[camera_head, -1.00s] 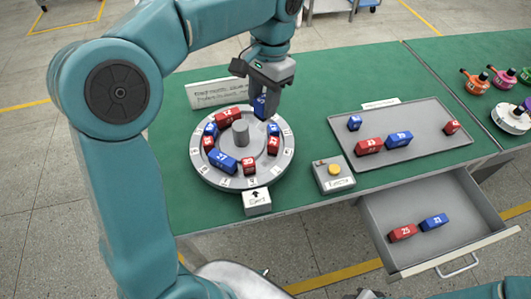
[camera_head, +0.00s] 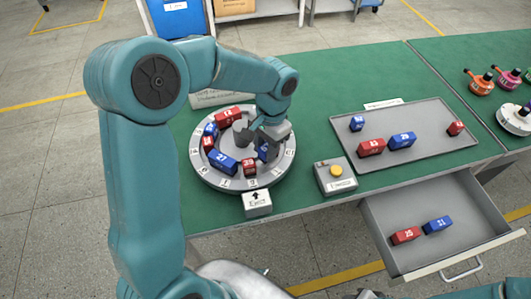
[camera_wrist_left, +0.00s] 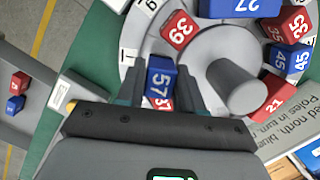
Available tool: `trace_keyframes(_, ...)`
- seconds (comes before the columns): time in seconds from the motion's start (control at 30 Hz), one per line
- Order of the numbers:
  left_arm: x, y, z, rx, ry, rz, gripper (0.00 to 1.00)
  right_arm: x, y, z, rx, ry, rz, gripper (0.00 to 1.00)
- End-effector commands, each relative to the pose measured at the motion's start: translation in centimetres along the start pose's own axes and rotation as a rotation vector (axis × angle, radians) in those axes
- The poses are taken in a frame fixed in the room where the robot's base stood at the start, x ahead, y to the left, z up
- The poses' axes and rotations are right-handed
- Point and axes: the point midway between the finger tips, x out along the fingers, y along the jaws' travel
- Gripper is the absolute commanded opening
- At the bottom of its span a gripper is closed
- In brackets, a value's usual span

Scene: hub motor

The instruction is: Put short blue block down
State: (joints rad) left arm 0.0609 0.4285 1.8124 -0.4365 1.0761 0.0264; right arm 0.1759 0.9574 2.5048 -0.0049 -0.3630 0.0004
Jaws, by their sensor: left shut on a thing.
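My left gripper (camera_head: 268,141) is down over the right side of the grey round turntable (camera_head: 278,174). It is shut on a short blue block marked 57 (camera_wrist_left: 159,80), which also shows in the head view (camera_head: 263,153). The block sits between the two fingers in the left wrist view, at the turntable's ring of blocks. I cannot tell whether it touches the turntable. A red block (camera_wrist_left: 167,103) shows partly behind it, mostly hidden by the gripper. My right gripper is out of view.
The ring also holds red block 39 (camera_head: 249,166), blue block 27 (camera_head: 222,161) and others around a grey centre post (camera_wrist_left: 240,88). A button box (camera_head: 335,176) and a grey tray (camera_head: 430,142) stand to the right. An open drawer (camera_head: 380,217) holds two blocks.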

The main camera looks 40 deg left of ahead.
Motion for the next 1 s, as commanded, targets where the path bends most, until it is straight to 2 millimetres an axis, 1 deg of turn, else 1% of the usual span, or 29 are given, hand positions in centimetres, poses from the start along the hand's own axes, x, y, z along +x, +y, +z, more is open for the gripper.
trace_keyframes(0.03, 1.1, 0.0, -0.1, -0.001, -0.005, 0.001, 0.01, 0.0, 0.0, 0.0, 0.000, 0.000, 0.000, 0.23)
trace_keyframes(0.1, 2.1, -0.1, -0.3, -0.002, -0.004, 0.001, 0.01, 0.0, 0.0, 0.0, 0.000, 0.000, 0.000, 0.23)
trace_keyframes(0.2, 2.9, -0.1, -0.5, -0.001, -0.002, 0.001, 0.01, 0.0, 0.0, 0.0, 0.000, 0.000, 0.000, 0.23)
trace_keyframes(0.47, 3.0, -0.1, -0.6, -0.001, 0.000, 0.000, 0.01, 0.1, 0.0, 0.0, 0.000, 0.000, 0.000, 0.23)
trace_keyframes(0.6, 3.5, -0.1, -0.6, -0.001, -0.001, 0.000, 0.01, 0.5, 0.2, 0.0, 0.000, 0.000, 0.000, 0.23)
trace_keyframes(0.63, 3.4, -0.1, -0.6, -0.001, -0.001, 0.001, 0.46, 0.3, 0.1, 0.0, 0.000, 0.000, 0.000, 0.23)
trace_keyframes(0.67, 3.3, -0.1, -0.6, -0.001, -0.001, 0.001, 0.56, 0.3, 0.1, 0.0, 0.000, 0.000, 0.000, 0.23)
trace_keyframes(0.7, 3.4, -0.1, -0.6, -0.001, -0.001, 0.000, 0.62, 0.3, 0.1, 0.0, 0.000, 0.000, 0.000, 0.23)
trace_keyframes(0.93, 3.3, -0.1, -0.6, -0.001, -0.001, 0.000, 0.62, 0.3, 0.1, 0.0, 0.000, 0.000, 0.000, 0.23)
trace_keyframes(1.0, 3.0, -0.1, -0.5, -0.001, -0.001, 0.000, 0.62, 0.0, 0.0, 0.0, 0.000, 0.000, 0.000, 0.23)
